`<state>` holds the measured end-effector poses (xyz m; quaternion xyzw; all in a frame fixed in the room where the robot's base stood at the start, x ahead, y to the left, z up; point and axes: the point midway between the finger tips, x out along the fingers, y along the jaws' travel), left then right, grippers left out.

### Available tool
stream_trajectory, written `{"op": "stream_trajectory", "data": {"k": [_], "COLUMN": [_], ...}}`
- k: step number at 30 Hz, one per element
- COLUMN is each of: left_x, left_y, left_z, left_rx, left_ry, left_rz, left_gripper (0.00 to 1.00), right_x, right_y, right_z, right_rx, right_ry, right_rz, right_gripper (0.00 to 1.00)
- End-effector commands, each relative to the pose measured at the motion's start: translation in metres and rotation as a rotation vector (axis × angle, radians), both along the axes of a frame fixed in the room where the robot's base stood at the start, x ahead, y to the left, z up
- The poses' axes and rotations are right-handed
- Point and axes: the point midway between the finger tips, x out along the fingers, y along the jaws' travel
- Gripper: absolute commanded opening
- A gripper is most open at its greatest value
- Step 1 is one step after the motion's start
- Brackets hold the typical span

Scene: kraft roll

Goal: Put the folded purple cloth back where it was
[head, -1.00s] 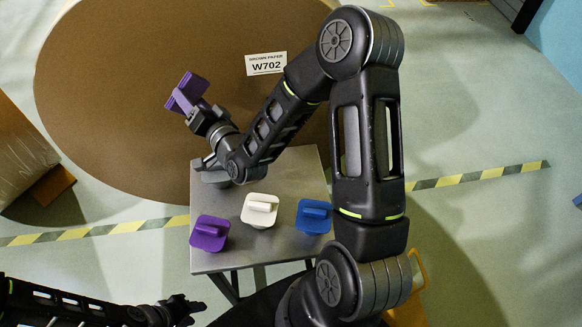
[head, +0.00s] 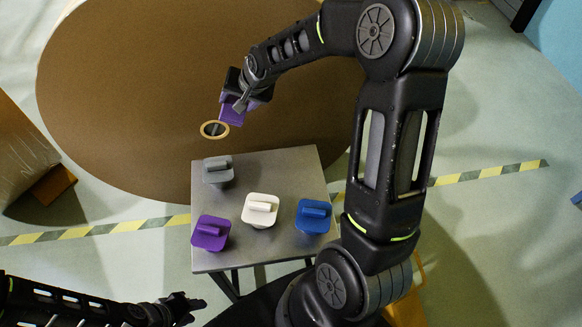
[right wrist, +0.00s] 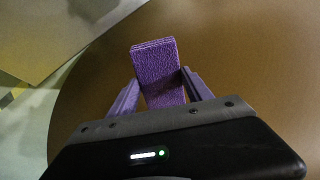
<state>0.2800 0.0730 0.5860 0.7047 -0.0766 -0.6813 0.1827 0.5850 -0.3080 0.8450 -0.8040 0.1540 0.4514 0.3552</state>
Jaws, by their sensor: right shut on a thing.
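The folded purple cloth (right wrist: 157,70) is a textured flat block between the purple fingers of my right gripper (right wrist: 158,88) in the right wrist view. The gripper is shut on it. In the head view my right gripper (head: 234,108) points down over the brown roll, just above and right of the pale-rimmed round opening (head: 214,130). The cloth and the fingers blend together there as one purple patch. My left gripper (head: 184,307) is low at the bottom left, apart from the table; its jaws are too small and dark to read.
A grey table (head: 285,170) carries a grey pad (head: 217,171), a white pad (head: 260,210), a purple pad (head: 210,233) and a blue pad (head: 314,216), each with a raised bar. The big brown roll (head: 130,110) lies behind it. A striped floor line (head: 90,232) runs past.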

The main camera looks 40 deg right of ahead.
Motion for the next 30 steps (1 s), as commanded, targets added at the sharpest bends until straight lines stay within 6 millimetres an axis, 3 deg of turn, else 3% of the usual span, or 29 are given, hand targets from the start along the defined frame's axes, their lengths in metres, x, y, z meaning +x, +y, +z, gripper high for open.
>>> {"op": "stream_trajectory", "data": {"k": [3,6,9,12,17,25,30], "left_x": [0.000,0.000,0.000,0.000,0.000,0.000,0.000], "left_y": [0.000,0.000,0.000,0.000,0.000,0.000,0.000], "left_z": [0.002,0.002,0.002,0.002,0.002,0.001,-0.012], "left_rx": [0.000,0.000,0.000,0.000,0.000,0.000,0.000], "left_ry": [0.000,0.000,0.001,0.001,0.001,0.001,0.000], "left_rz": [0.000,0.000,0.000,0.000,0.000,0.000,0.000], "left_gripper": [0.36,0.36,0.36,0.36,0.36,0.36,0.36], "right_x": [-0.045,-0.087,-0.124,-0.145,-0.156,-0.157,-0.154], "right_y": [-0.029,-0.043,-0.050,-0.052,-0.053,-0.053,-0.054], "right_z": [-0.022,-0.035,-0.043,-0.046,-0.046,-0.046,-0.056], "right_rx": [-0.020,-0.032,-0.040,-0.042,-0.042,-0.041,-0.041], "right_ry": [0.159,0.298,0.429,0.525,0.583,0.584,0.582], "right_rz": [-0.032,-0.062,-0.090,-0.111,-0.124,-0.123,-0.125], "right_gripper": [0.26,0.26,0.26,0.26,0.26,0.26,0.26]}}
